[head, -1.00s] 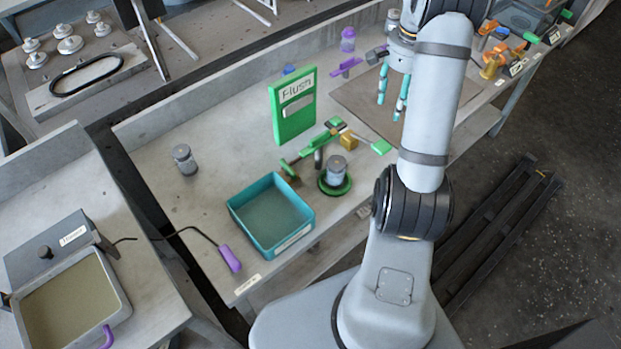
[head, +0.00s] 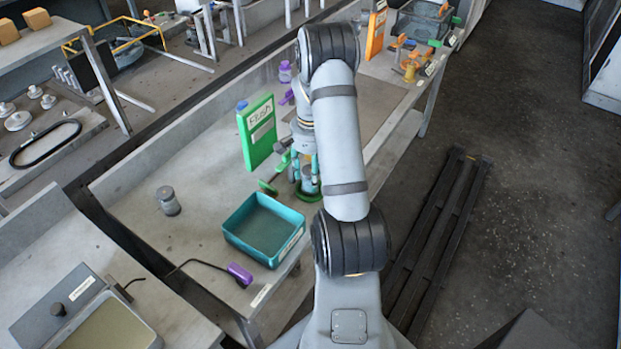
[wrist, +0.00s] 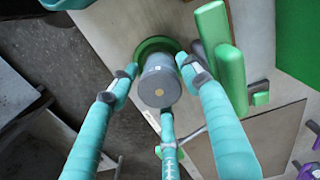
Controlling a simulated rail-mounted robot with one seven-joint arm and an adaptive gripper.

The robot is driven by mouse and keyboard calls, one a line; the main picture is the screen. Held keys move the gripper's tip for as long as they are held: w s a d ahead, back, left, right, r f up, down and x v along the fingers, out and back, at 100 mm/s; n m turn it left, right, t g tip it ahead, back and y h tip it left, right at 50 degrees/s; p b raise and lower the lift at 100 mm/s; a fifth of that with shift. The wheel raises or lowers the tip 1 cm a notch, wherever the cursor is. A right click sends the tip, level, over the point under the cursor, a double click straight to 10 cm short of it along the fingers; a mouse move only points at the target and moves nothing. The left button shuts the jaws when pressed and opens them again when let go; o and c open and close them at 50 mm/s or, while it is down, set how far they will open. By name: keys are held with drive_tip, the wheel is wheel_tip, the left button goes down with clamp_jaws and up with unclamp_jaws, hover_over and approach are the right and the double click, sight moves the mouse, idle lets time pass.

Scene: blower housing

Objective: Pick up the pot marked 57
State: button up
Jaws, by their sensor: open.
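A grey pot (head: 308,184) with a lid stands upright in a round green holder (head: 311,198) on the bench, partly hidden by my fingers. In the wrist view the same pot (wrist: 159,88) shows from above, with a small yellowish dot on its lid; I cannot read a number on it. My gripper (head: 303,168), with teal fingers, is open above and around the pot. In the wrist view the fingertips lie left, right and below the lid, and contact cannot be told. A second grey pot (head: 168,201) stands alone further left, its marking unreadable.
A teal tray (head: 229,238) stands at the front of the bench. A green "Flush" board (head: 257,133) stands behind the pot, and green bars (wrist: 229,80) lie close beside it. A purple-handled tool (head: 240,273) lies at the front edge. The bench around the second pot is clear.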

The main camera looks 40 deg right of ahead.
drive_tip(key=c, duration=0.3)
drive_tip(key=c, duration=0.8)
drive_tip(key=shift+c, duration=0.2)
